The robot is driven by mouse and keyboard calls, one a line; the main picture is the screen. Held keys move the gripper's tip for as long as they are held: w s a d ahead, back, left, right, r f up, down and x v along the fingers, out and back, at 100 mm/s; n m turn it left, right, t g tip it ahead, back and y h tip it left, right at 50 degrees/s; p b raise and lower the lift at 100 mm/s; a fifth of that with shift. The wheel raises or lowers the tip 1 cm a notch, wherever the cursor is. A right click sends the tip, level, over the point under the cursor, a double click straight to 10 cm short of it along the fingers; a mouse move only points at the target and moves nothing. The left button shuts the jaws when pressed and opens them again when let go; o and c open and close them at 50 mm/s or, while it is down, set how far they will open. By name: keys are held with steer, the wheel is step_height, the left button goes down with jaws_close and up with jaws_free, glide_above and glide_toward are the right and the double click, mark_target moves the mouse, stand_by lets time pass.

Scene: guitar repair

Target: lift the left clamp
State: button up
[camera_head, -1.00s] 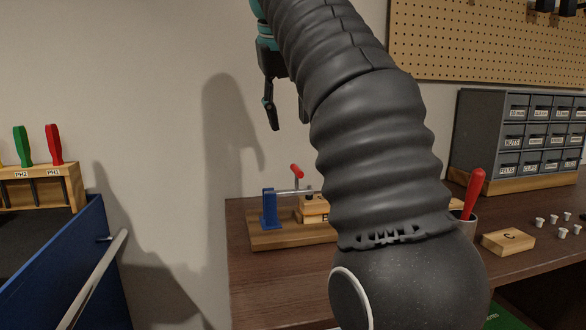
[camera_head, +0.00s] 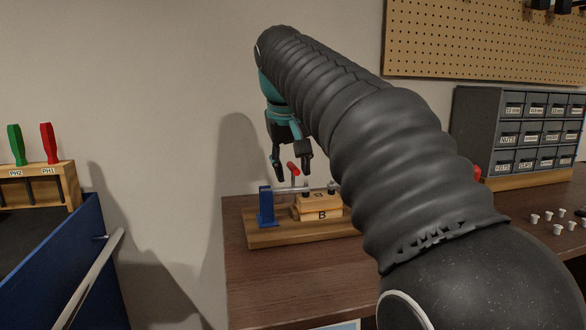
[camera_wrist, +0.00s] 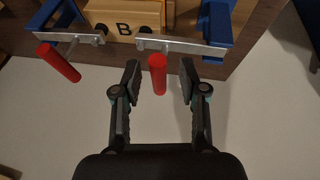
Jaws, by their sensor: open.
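The left clamp has a blue post (camera_head: 265,206), a metal bar and a red handle (camera_head: 293,168), and stands on a wooden base (camera_head: 290,236). My gripper (camera_head: 292,174) is open, with its fingers pointing down on either side of the red handle in the head view. A second red handle (camera_wrist: 58,62) lies off to the left there. Block B (camera_head: 322,214) sits beside the post. My arm hides the right clamp in the head view.
The dark table (camera_head: 262,284) has free room in front of the base. A drawer cabinet (camera_head: 515,130) stands at the back right, with several small white pegs (camera_head: 557,229) before it. A blue-sided bench (camera_head: 70,255) is at the left.

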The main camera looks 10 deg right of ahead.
steer(key=shift+w+f, duration=0.1)
steer(key=shift+f, duration=0.2)
jaws_close()
